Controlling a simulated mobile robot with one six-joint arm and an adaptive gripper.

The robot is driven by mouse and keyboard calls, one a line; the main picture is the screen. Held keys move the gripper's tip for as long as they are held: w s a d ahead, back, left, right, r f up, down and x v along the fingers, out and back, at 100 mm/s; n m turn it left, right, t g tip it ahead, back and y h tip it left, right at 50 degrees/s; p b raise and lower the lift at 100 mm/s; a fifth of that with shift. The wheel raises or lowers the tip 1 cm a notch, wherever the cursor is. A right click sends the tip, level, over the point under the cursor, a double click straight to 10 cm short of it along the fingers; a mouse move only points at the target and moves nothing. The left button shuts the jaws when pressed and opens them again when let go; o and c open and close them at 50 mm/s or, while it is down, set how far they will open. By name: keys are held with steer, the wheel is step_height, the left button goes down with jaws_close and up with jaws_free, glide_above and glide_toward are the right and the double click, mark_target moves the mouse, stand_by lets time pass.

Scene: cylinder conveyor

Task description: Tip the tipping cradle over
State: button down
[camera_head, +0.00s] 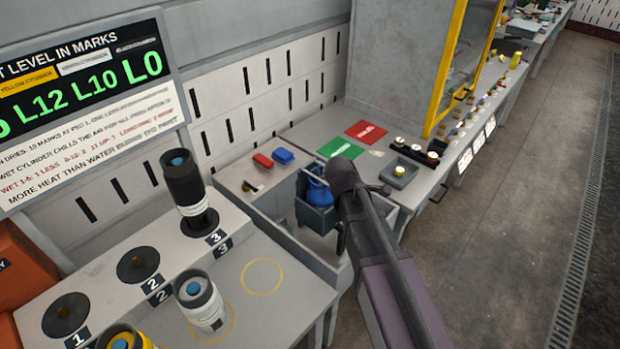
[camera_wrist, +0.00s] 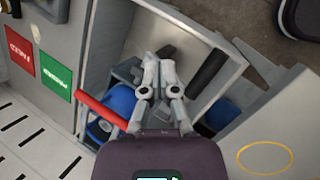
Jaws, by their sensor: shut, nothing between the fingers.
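The tipping cradle (camera_head: 318,218) appears to be the dark grey open box in the grey bay, right of the numbered pegs. A blue cylinder (camera_head: 320,186) sits in it, partly hidden by my arm. My gripper (camera_head: 341,240) is mostly hidden behind my arm in the head view, close to the cradle's right side. In the wrist view my gripper (camera_wrist: 158,62) is shut and empty, its fingers reaching over the bay. Blue parts (camera_wrist: 118,100) show beside the fingers there, with a red bar (camera_wrist: 100,110) and a black bar (camera_wrist: 208,72). I cannot tell whether my fingers touch the cradle.
A black cylinder (camera_head: 184,185) stands on peg 3. A white cylinder (camera_head: 200,302) and a yellow one (camera_head: 122,338) stand in front of the pegs. A yellow ring (camera_head: 262,276) is empty. Red (camera_head: 366,131) and green (camera_head: 340,148) plates lie behind the bay. The floor at right is clear.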

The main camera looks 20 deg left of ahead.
steer(key=s+a+r+n+t, duration=0.1)
steer(key=a+r+n+t, duration=0.1)
steer(key=a+n, duration=0.4)
steer(key=s+a+r+n+t+p, duration=0.1)
steer(key=a+n, duration=0.5)
steer(key=a, duration=1.1)
step_height(320, 180, up, 2)
steer(key=shift+s+n+t, duration=0.4)
steer(key=shift+s+t, duration=0.05)
steer(key=shift+t, duration=0.25)
steer(key=shift+d+f, duration=0.1)
steer(key=w+r+b+x, duration=0.2)
steer(key=b+x, duration=0.4)
steer(key=x, duration=0.6)
steer(key=shift+w+d+f+b, duration=0.2)
steer(key=shift+w+d+b, duration=0.1)
steer(key=shift+d, duration=0.05)
